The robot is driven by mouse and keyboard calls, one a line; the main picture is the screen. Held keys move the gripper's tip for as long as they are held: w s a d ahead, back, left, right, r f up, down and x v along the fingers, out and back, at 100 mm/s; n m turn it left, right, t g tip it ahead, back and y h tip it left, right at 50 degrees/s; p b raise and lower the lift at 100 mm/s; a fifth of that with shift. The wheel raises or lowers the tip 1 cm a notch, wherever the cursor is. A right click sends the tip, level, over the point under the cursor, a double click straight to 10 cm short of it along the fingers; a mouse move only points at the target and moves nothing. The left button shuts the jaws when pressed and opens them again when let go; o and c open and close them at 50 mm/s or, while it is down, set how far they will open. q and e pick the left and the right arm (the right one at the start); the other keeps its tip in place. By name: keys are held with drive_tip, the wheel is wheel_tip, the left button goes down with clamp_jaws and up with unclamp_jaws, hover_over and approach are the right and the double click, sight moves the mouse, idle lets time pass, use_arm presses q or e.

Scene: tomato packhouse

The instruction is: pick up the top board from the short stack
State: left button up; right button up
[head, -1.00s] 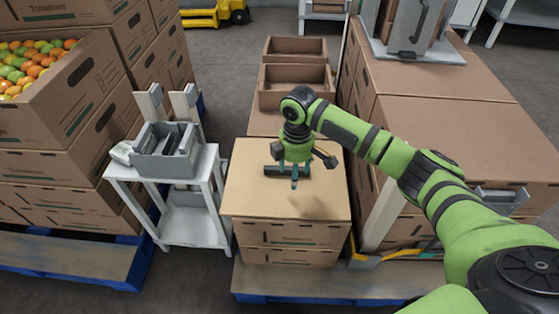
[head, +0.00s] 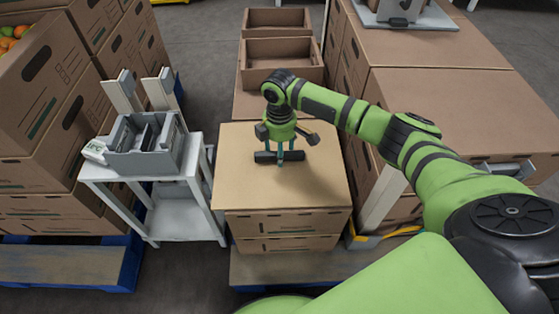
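The short stack of cardboard boxes (head: 288,226) stands on a pallet in the middle of the head view, with a flat tan board (head: 245,185) on top. One finger shows in front of the bar. I cannot tell whether the fingers are closed on it. The board lies flat on the stack. My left gripper is not in view.
A white stand (head: 176,192) with a grey bin (head: 147,158) is close on the left. Open cardboard trays (head: 283,53) are behind the stack. A taller carton stack (head: 440,105) is close on the right, under my arm.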

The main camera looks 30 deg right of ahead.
clamp_jaws()
drive_tip(key=shift+r, duration=0.1)
